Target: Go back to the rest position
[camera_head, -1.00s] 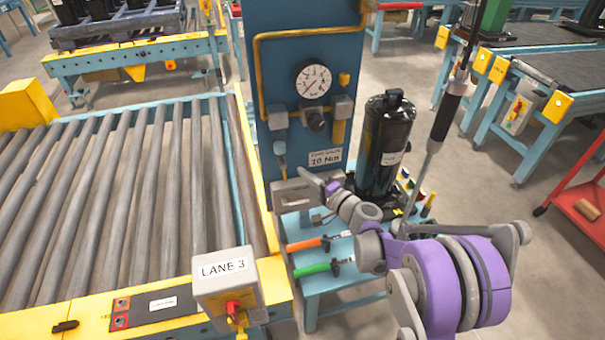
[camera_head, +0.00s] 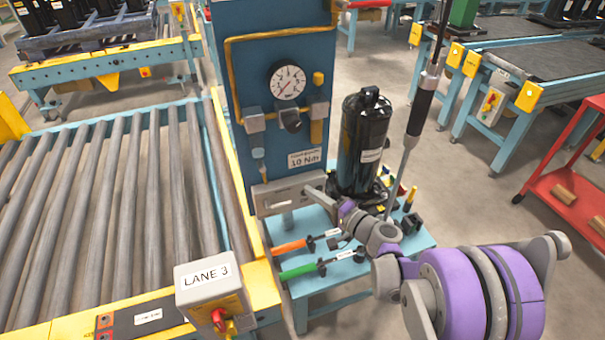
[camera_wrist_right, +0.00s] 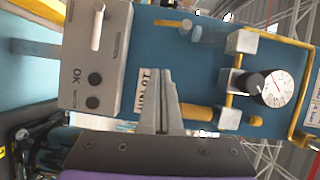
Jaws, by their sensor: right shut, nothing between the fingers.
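My right gripper (camera_head: 334,185) is in front of the blue test panel (camera_head: 231,75), beside the grey box at the panel's lower edge. In the right wrist view its fingers (camera_wrist_right: 157,82) are shut together and hold nothing. The grey box (camera_wrist_right: 98,55) shows there with a light handle, dark round knobs and the letters OK. My right arm's purple and grey links hide part of the small blue table. My left gripper does not show.
A black compressor (camera_head: 363,140) stands on the blue table (camera_head: 345,272) near my right gripper. Orange- and green-handled tools (camera_head: 297,271) lie in front. A roller conveyor (camera_head: 208,120) with a LANE 3 box (camera_head: 208,284) is at left. A red cart (camera_head: 570,200) stands at right.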

